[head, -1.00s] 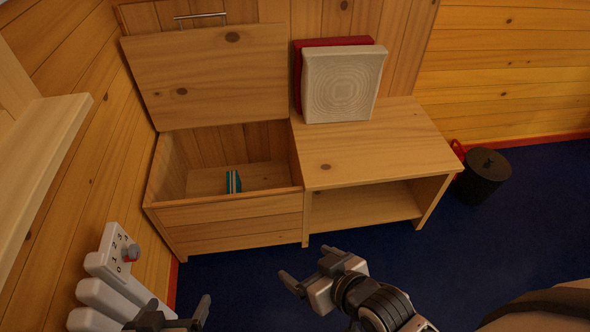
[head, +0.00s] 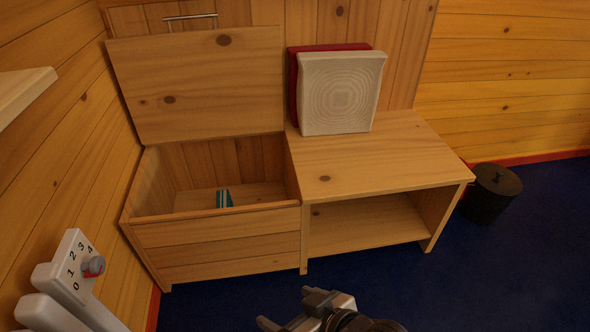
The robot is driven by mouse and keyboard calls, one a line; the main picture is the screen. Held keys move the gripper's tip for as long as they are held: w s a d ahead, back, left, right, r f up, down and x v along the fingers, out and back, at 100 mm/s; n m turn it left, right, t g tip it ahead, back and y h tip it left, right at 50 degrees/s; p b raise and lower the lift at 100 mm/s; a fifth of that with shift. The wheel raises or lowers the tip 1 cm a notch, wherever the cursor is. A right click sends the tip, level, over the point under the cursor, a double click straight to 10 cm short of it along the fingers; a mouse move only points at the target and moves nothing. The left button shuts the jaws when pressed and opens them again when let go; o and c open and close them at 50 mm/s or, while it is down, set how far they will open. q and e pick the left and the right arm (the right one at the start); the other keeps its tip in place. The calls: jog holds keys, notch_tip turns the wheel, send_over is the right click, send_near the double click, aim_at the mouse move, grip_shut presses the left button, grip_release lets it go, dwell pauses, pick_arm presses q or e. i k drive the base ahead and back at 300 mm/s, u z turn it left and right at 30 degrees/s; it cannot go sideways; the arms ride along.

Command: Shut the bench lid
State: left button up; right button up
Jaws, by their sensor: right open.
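The bench lid (head: 200,85) stands raised and open, leaning back above the left compartment of the wooden bench (head: 215,240). A metal handle (head: 190,19) shows at the lid's upper edge. Inside the open compartment lies a small teal and white object (head: 223,198). My right gripper (head: 284,306) is at the bottom edge of the view, open and empty, in front of the bench and apart from it. My left gripper is out of view.
A white patterned cushion (head: 340,92) and a red cushion (head: 293,85) stand on the bench's fixed right seat (head: 390,160). A dark bin (head: 490,193) stands on the blue floor at right. A white radiator with a numbered dial (head: 93,266) is at lower left.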

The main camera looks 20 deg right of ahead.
aim_at(175, 87)
jog(key=z, duration=1.05)
jog(key=i, duration=1.35)
jog(key=u, duration=1.25)
